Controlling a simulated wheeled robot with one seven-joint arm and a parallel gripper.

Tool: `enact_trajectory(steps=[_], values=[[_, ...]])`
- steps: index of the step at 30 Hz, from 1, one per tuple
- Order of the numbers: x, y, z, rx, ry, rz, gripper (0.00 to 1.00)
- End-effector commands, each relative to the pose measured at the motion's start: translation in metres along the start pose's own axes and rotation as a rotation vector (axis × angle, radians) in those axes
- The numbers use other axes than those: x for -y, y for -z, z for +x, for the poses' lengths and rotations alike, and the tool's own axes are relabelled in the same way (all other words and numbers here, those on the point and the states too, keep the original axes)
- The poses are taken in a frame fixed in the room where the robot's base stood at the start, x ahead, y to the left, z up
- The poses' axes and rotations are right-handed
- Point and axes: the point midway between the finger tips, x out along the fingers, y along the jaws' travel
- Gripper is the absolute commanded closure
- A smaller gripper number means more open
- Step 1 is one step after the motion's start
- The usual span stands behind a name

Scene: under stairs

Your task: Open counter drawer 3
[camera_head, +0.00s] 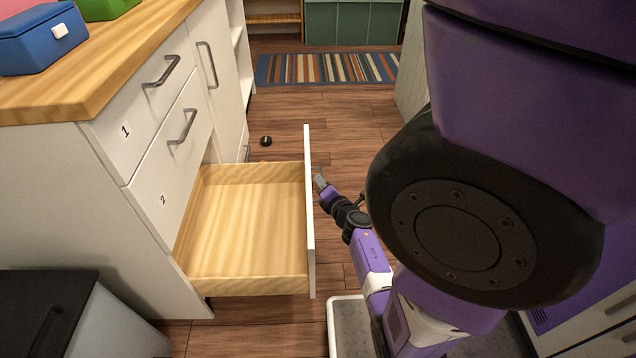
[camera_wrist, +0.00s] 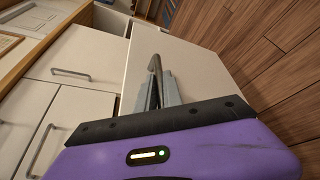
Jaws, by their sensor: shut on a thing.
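The counter (camera_head: 60,200) stands at the left in the head view. Its lowest drawer (camera_head: 245,220), below the drawers marked 1 (camera_head: 125,131) and 2 (camera_head: 163,199), is pulled far out and is empty. Its white front (camera_head: 309,230) is seen edge-on, and its number is hidden. My gripper (camera_head: 318,176) is at the outer side of that front. In the wrist view my gripper (camera_wrist: 157,88) is shut on the dark handle (camera_wrist: 154,66) of the white drawer front (camera_wrist: 190,70).
Drawers 1 and 2 are shut. A blue box (camera_head: 40,40) and a green box (camera_head: 105,8) sit on the counter top. A small black round thing (camera_head: 266,141) lies on the wooden floor beyond the drawer. A striped rug (camera_head: 325,68) lies farther back.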

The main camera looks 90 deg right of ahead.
Motion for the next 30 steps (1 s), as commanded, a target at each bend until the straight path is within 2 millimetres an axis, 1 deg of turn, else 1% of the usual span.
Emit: enact_trajectory(steps=[5, 6, 7, 16, 20, 23, 30], values=[[0.002, 0.002, -0.001, -0.004, 0.002, -0.002, 1.00], [0.002, 0.002, -0.001, -0.004, 0.002, -0.002, 0.85], [0.002, 0.002, -0.001, -0.004, 0.002, -0.001, 0.80], [0.001, 0.001, 0.000, -0.001, 0.001, -0.001, 0.80], [0.001, 0.000, -0.006, 0.000, 0.002, -0.003, 0.80], [0.001, 0.001, -0.016, -0.002, 0.001, -0.004, 0.80], [0.003, 0.001, -0.050, -0.002, 0.003, -0.003, 0.80]])
